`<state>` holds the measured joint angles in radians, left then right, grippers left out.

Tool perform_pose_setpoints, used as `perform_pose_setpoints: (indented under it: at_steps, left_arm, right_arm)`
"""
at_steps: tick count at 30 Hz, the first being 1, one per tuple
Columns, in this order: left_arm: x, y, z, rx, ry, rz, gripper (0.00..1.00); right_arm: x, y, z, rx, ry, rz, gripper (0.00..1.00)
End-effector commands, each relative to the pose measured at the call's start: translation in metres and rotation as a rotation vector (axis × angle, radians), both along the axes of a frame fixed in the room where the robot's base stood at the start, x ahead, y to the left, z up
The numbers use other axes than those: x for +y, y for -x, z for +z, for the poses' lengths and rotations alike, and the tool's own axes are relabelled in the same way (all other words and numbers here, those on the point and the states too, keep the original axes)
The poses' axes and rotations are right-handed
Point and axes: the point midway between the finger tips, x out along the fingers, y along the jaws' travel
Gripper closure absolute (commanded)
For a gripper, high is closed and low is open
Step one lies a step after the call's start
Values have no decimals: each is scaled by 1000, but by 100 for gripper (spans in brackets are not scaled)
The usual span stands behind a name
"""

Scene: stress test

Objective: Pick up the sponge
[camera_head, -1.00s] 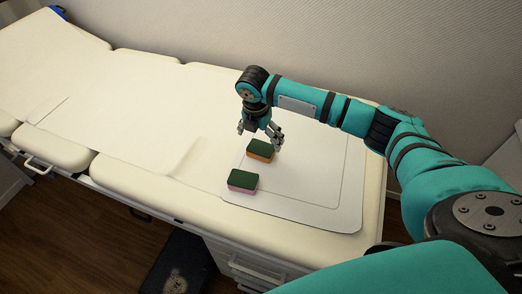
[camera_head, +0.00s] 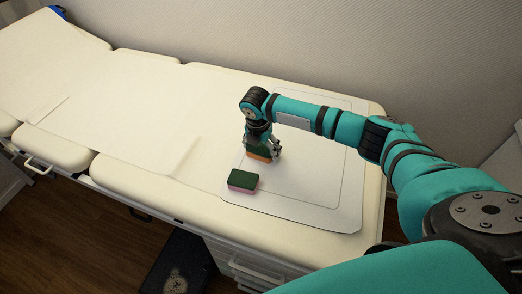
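Two sponges with dark green tops lie on the grey-white mat (camera_head: 300,190). The nearer one, with a pink underside, is the green and pink sponge (camera_head: 242,181). The farther one, with an orange underside, is the green and orange sponge (camera_head: 258,156); my gripper partly covers it. My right gripper (camera_head: 262,152) points down over the green and orange sponge, its fingers at either side of it. Whether the fingers press on it is too small to tell. The sponge still appears to rest on the mat. My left gripper is not in view.
The mat lies on a long cream padded couch (camera_head: 200,100) against a pale wall (camera_head: 250,35). The green and pink sponge lies close in front of my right gripper. A drawer (camera_head: 255,270) is below the front edge.

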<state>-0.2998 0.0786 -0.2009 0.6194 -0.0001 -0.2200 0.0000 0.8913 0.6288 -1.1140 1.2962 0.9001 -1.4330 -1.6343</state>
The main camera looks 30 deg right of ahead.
Motion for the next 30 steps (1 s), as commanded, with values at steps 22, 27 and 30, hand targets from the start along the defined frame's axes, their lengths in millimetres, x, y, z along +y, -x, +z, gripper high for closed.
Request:
perform_pose_setpoints:
  at_steps: [22, 27, 30]
  left_arm:
    - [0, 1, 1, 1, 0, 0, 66]
    - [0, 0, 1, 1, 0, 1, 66]
    - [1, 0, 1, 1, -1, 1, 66]
  right_arm:
    - [0, -1, 47, -5, -1, 1, 30]
    - [0, -1, 79, -3, -1, 1, 30]
    - [0, -1, 92, -2, -1, -1, 30]
